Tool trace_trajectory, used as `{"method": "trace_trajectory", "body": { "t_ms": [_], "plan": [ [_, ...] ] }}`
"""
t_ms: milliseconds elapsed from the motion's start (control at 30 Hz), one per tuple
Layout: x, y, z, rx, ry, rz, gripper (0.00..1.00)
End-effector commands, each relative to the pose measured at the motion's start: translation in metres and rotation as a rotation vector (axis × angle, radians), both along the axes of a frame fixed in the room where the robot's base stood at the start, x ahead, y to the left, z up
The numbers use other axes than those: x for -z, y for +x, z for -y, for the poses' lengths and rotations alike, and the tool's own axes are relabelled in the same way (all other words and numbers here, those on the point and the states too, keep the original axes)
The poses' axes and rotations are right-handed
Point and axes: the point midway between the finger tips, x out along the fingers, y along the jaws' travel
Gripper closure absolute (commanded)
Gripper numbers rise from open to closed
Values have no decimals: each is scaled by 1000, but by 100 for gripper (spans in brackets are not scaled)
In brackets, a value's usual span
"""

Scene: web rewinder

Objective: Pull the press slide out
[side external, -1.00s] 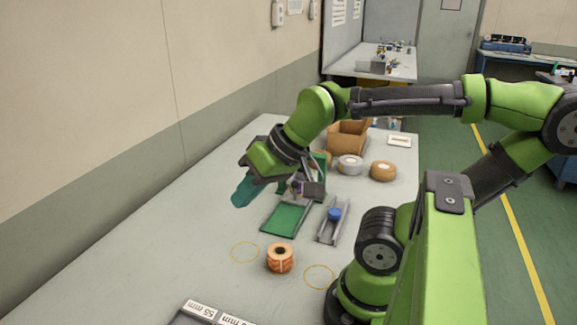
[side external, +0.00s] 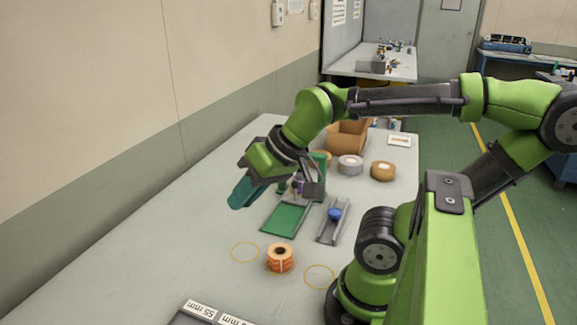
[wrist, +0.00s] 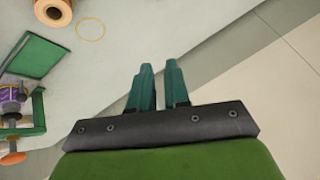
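A grey channel rail (side external: 327,234) carrying a blue knob (side external: 335,213) lies on the table right of the green rewinder plate (side external: 286,219); I take this to be the press slide, but cannot be sure. The rewinder's upright green frame (side external: 320,162) is partly hidden behind my wrist. My gripper (side external: 238,196) is in the air to the left of the rewinder, away from the rail. In the wrist view my gripper (wrist: 159,68) shows two teal fingers with a gap and nothing between them. There the green plate (wrist: 36,60) and a purple part (wrist: 10,96) are at the left edge.
An orange roll (side external: 280,259) stands on the table in front, between two yellow circles (side external: 245,252). A cardboard box (side external: 347,137), a grey roll (side external: 350,165) and a brown roll (side external: 383,171) are behind the rewinder. The wall borders the table at left; the left tabletop is clear.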

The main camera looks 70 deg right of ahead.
Motion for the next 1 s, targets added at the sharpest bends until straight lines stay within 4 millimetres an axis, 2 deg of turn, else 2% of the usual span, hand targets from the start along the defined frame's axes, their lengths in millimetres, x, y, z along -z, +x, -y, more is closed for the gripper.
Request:
{"method": "trace_trajectory", "body": {
  "t_ms": [33,200,367,467,800,1000],
  "plan": [
    [7,1,0,-2,1,-29,76],
    [29,24,8,3,-7,-166,49],
    [55,55,34,-56,-112,-352,49],
    [74,73,56,-126,-207,-477,49],
    [140,115,152,-476,-566,-985,49],
    [156,135,206,-714,-742,-1328,49]
  ]
}}
